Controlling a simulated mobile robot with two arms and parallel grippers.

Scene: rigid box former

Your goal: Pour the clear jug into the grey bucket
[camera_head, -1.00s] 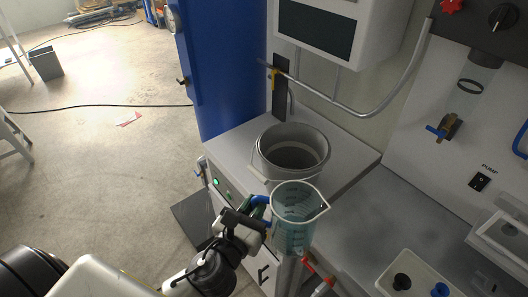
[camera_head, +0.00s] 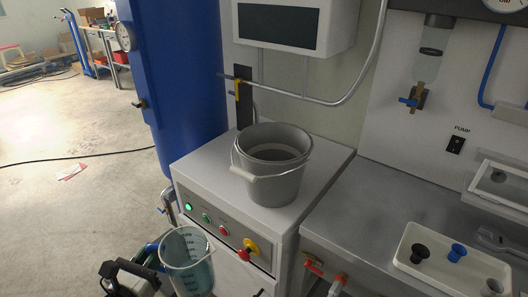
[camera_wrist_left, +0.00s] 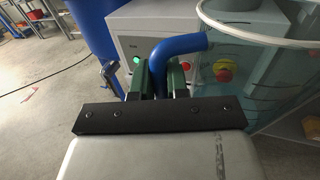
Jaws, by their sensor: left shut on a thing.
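The grey bucket (camera_head: 271,165) stands upright on top of the white cabinet, its wire handle with a pale grip hanging at the front. The clear jug (camera_head: 190,262) has a blue handle and graduation marks. It is low in front of the cabinet, below and left of the bucket, apart from it. My left gripper (camera_head: 146,264) is shut on the jug's blue handle. In the left wrist view the green fingers (camera_wrist_left: 162,82) close around the blue handle (camera_wrist_left: 180,46), and the clear jug wall (camera_wrist_left: 262,80) fills the right side. My right gripper is not in view.
The white cabinet (camera_head: 190,176) has lit buttons and a red-yellow knob (camera_head: 248,249) on its front. A grey bench (camera_head: 350,240) at right holds a white tray (camera_head: 450,262) with stoppers. A pipe (camera_head: 320,101) and a wall box hang behind the bucket. A blue column (camera_head: 185,80) stands left.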

